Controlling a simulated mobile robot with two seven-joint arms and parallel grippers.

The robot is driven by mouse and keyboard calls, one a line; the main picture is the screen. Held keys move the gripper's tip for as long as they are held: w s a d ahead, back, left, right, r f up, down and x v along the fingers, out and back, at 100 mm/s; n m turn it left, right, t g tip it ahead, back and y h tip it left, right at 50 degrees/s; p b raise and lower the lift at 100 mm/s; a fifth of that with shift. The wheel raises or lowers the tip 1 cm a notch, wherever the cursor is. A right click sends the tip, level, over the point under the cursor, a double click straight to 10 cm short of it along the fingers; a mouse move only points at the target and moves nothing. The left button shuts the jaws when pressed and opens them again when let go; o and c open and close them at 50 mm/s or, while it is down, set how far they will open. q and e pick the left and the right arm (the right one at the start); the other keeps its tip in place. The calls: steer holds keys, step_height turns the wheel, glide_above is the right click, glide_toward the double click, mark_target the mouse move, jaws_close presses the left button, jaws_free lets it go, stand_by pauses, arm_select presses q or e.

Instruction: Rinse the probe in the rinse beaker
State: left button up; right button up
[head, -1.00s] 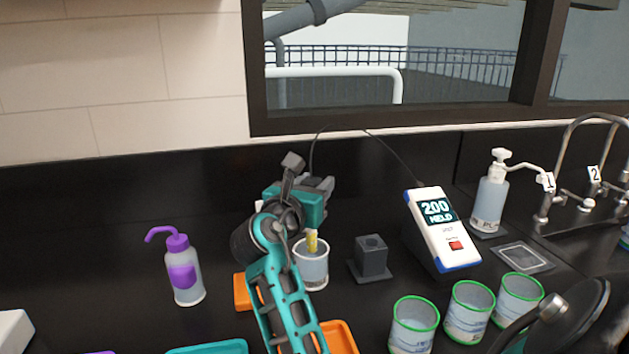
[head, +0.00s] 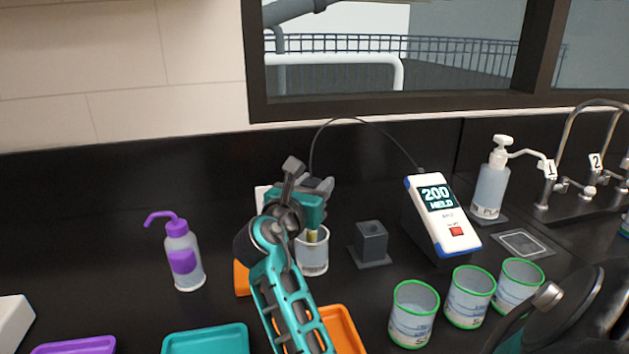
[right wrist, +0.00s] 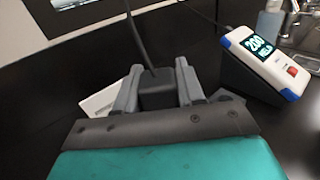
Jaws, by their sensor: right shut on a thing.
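My right gripper (head: 318,190) is over the rinse beaker (head: 312,258), a clear cup holding some liquid. It is shut on the probe, whose yellow lower part (head: 312,236) reaches down into the beaker's mouth. Whether the tip is in the liquid is hard to tell. In the right wrist view the probe's dark top (right wrist: 157,88) sits between the two fingers, with its cable rising from it. The cable (head: 345,120) runs to the meter (head: 441,218), which reads 200 HELD.
An empty dark probe stand (head: 371,243) is right of the beaker. Several green-rimmed cups (head: 413,312) stand at front right. A purple-capped wash bottle (head: 182,258) is at left. Teal (head: 205,340) and orange (head: 343,332) trays lie in front. A pump bottle (head: 491,185) is near the sink taps.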

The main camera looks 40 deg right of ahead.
steer(key=shift+f+b, duration=0.55)
steer(key=shift+f, duration=1.3)
steer(key=shift+w+d+r+p, duration=0.1)
steer(key=shift+w+p, duration=0.05)
steer(key=shift+p, duration=0.15)
steer(key=shift+w+d, duration=0.1)
steer(key=shift+w, duration=0.1)
steer(key=shift+a+p, duration=0.2)
steer(key=shift+p, duration=0.25)
steer(key=shift+s+a+p, duration=0.15)
steer(key=shift+a+p, duration=0.15)
steer(key=shift+a, duration=0.05)
steer(key=shift+s, duration=0.1)
steer(key=shift+s+d+p, duration=0.15)
steer(key=shift+s+p, duration=0.35)
steer(key=shift+p, duration=0.25)
steer(key=shift+w+d, duration=0.2)
steer(key=shift+w, duration=0.15)
